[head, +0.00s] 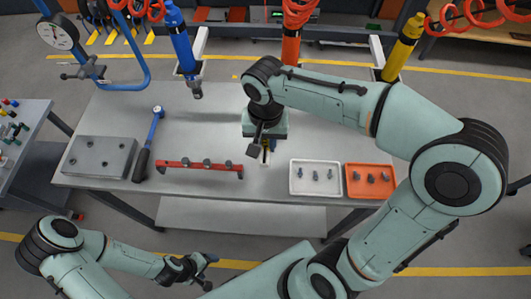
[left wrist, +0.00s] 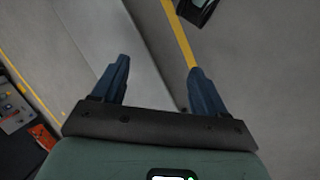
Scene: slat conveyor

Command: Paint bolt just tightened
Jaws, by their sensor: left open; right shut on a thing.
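A red bar (head: 199,168) with several dark bolts along it lies on the grey work table (head: 215,125). My right gripper (head: 265,151) is over the table, right of the bar and apart from it. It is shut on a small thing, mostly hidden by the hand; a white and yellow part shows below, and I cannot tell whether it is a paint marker. My left gripper (head: 204,272) is open and empty, low in front of the table. Its two spread fingers also show in the left wrist view (left wrist: 162,85). I see no paint mark on the bolts at this size.
A grey metal block (head: 99,157) and a blue-headed wrench (head: 149,143) lie on the left. A white tray (head: 293,187) and an orange tray (head: 388,184) hold dark bolts on the right. Blue (head: 182,44), orange (head: 291,46) and yellow (head: 405,45) tools hang above the back.

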